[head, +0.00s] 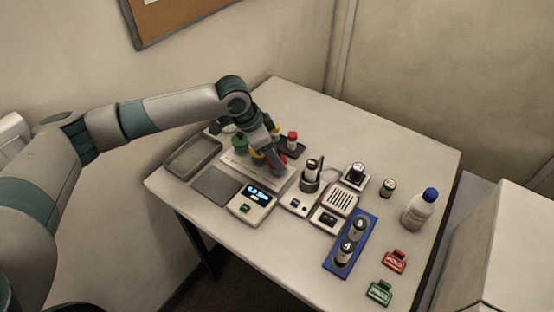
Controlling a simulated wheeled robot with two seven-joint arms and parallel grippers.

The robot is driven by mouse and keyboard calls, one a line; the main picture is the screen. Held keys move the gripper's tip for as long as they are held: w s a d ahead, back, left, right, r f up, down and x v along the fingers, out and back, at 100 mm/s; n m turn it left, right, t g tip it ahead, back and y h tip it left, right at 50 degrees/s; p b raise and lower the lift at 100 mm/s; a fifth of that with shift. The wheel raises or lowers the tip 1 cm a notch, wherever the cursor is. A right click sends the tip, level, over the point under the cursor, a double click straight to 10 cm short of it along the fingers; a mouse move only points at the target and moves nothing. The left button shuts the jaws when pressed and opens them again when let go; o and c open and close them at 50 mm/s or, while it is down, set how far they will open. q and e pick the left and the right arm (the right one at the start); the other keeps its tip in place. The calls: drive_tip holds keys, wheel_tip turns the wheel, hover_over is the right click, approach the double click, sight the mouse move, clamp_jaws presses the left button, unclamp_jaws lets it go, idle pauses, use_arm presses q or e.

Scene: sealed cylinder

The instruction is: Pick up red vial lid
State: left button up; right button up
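A red lid (292,135) tops a small vial standing on a dark tray, just right of my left gripper. Another red piece (278,163) shows low beside the gripper's fingers; whether it is a lid, and whether the fingers touch it, I cannot tell. My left gripper (270,157) points down over the white station with coloured lids. Its fingers are small and partly hidden by the wrist, so its opening is unclear. A green lid (239,142) and a yellow lid (257,157) are left of and under the gripper. My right gripper is out of view.
A grey tray (193,156) lies at the table's left. A scale (251,204) with a lit display stands in front. A blue rack (350,246) holds dark-labelled vials. A blue-capped bottle (419,208) stands right, with red (395,262) and green (380,292) items nearby.

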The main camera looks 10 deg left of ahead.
use_arm(q)
drive_tip(key=c, duration=0.8)
drive_tip(key=shift+o, duration=0.2)
drive_tip(key=shift+r, duration=0.15)
drive_tip(key=shift+r, duration=0.25)
wheel_tip(320, 180, up, 3)
drive_tip(key=shift+r+b, duration=0.1)
drive_tip(key=shift+b, duration=1.1)
drive_tip(key=s+d+r+b, duration=0.1)
drive_tip(key=d+r, duration=0.1)
drive_tip(key=d, duration=0.1)
drive_tip(key=s+d+r+b, duration=0.1)
drive_tip(key=d+r, duration=0.1)
drive_tip(key=d, duration=0.2)
drive_tip(key=s+d+r+b, duration=0.1)
drive_tip(key=d+r, duration=0.2)
drive_tip(key=d, duration=0.1)
drive_tip(key=shift+s+b, duration=0.3)
drive_tip(key=shift+b, duration=0.05)
drive_tip(key=shift+w, duration=0.1)
